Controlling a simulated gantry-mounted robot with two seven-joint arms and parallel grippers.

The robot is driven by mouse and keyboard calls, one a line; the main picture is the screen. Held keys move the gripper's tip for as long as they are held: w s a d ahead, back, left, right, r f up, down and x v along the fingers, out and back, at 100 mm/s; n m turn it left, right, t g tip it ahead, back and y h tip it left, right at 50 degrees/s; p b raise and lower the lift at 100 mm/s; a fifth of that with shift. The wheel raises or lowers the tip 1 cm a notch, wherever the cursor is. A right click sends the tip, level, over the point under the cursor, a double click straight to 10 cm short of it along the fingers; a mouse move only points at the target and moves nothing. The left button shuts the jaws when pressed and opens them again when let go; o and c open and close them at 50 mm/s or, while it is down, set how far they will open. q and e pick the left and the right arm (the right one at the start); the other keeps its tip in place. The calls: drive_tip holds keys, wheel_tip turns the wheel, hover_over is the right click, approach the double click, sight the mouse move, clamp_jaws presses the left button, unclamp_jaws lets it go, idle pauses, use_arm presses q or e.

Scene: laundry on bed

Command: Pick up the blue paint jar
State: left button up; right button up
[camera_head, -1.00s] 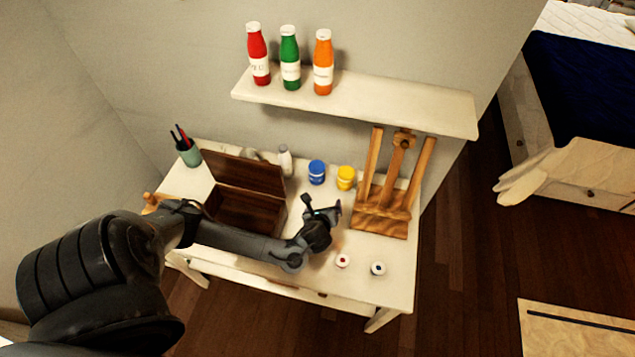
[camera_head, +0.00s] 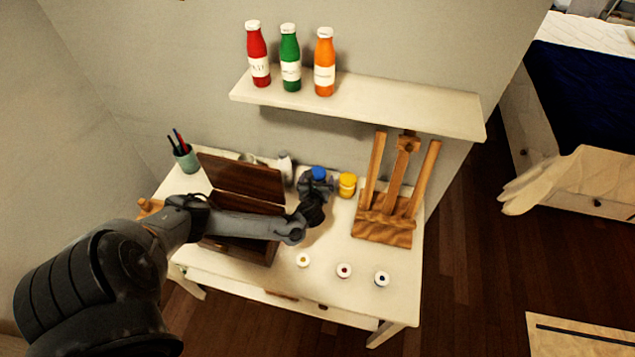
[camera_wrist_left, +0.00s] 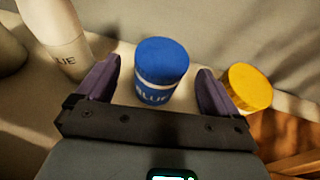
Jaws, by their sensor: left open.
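The blue paint jar (camera_head: 319,173) stands upright at the back of the white desk, partly hidden by my left gripper in the head view. My left gripper (camera_head: 317,183) is open. In the left wrist view its two purple-grey fingers (camera_wrist_left: 158,85) are on either side of the jar, with a gap visible to each finger. My right gripper is not in view.
A yellow jar (camera_head: 347,185) stands close right of the blue one, and a white bottle (camera_wrist_left: 55,40) to its left. A wooden easel (camera_head: 388,215), an open wooden box (camera_head: 240,180) and small paint pots (camera_head: 344,270) are on the desk (camera_head: 385,298). A shelf (camera_head: 400,105) overhangs the back.

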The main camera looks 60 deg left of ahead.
use_arm(q)
drive_tip(key=shift+b+x, duration=0.35)
drive_tip(key=shift+x, duration=1.5)
drive_tip(key=c, duration=1.2)
